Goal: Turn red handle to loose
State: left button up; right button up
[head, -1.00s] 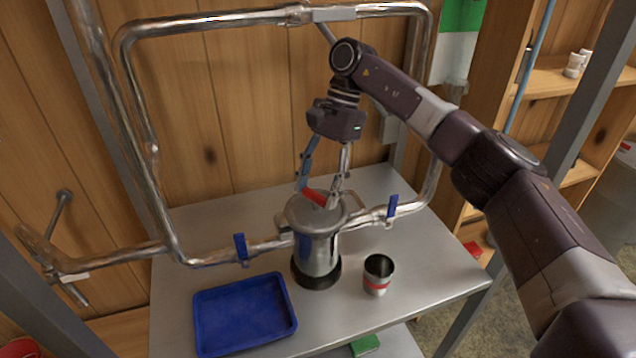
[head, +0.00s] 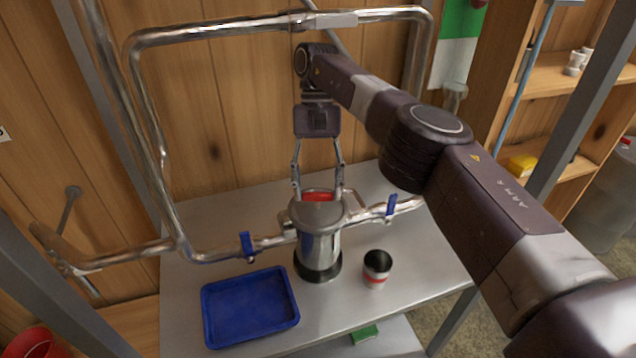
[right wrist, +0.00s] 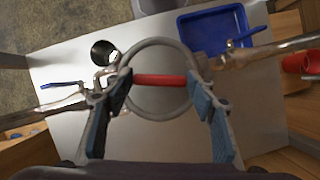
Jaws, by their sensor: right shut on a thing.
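The red handle (head: 318,196) is a short bar on top of the steel cylindrical filter housing (head: 319,245), set in the pipe run. In the head view the bar lies about level across the picture. My right gripper (head: 318,189) reaches down from above with one finger at each end of the bar and is shut on it. In the right wrist view the red handle (right wrist: 160,80) spans between the two fingers, across a round metal rim (right wrist: 152,117). The fingers partly hide its ends. My left gripper is out of view.
Blue-levered valves (head: 247,245) (head: 391,205) flank the housing on the pipe. A blue tray (head: 250,308) and a steel cup with a red band (head: 376,270) stand on the metal table (head: 435,270). Steel pipes frame the space around my arm.

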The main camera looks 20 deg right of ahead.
jog(key=shift+n, duration=0.3)
jog(key=shift+w, duration=0.1)
jog(key=o, duration=1.2)
jog(key=shift+c, duration=0.2)
